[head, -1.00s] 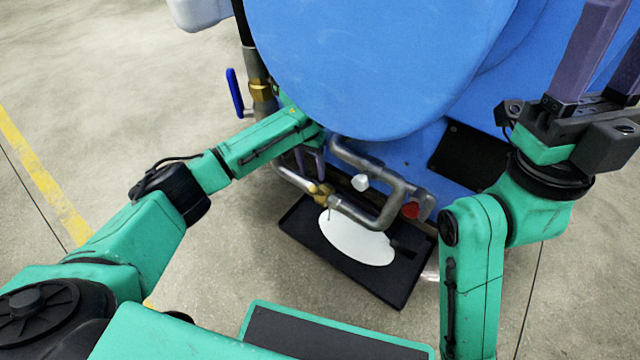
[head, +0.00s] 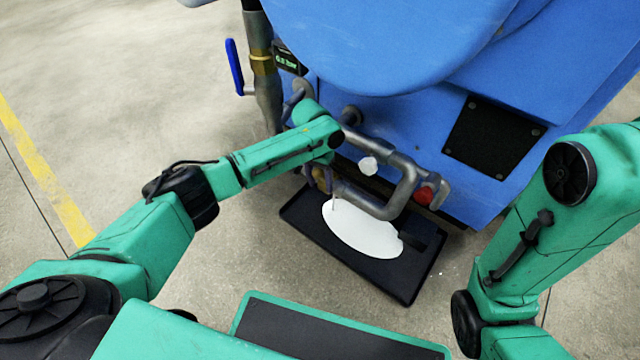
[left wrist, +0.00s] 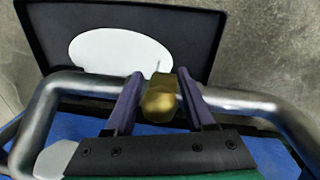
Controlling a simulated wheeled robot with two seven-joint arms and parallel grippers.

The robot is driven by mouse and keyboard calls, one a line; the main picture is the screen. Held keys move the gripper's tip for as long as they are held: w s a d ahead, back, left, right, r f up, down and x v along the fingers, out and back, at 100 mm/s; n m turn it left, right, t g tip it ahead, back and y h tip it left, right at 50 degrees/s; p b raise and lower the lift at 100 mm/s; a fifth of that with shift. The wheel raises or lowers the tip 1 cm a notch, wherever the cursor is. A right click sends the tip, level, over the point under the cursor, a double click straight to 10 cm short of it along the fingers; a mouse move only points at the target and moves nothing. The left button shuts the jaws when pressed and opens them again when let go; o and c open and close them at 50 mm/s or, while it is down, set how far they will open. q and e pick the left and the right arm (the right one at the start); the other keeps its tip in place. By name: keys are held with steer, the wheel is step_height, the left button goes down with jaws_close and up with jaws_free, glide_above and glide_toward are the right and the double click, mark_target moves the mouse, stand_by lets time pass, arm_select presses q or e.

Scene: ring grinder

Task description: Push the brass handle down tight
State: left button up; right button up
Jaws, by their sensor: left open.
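The brass handle (left wrist: 160,98) sits on the grey pipe and shows between my left gripper's two purple fingers in the left wrist view. My left gripper (left wrist: 159,74) is open, with one finger on each side of the brass; gaps show, and I cannot tell if either finger touches it. In the head view, the brass (head: 320,178) is mostly hidden behind my left gripper (head: 326,182). A thin pale stream (head: 334,204) hangs below the pipe over a white puddle (head: 362,232). My right gripper is out of view.
The black tray (head: 408,285) on the floor holds the puddle. The bent grey pipe (head: 405,190) with a red cap (head: 424,195) runs close beside my left gripper. The blue machine (head: 400,110) rises behind. A blue lever (head: 234,66) stands left. Floor at left is clear.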

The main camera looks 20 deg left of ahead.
arm_select(q)
jaws_close()
steer(key=shift+r, duration=0.1)
stand_by(1.2)
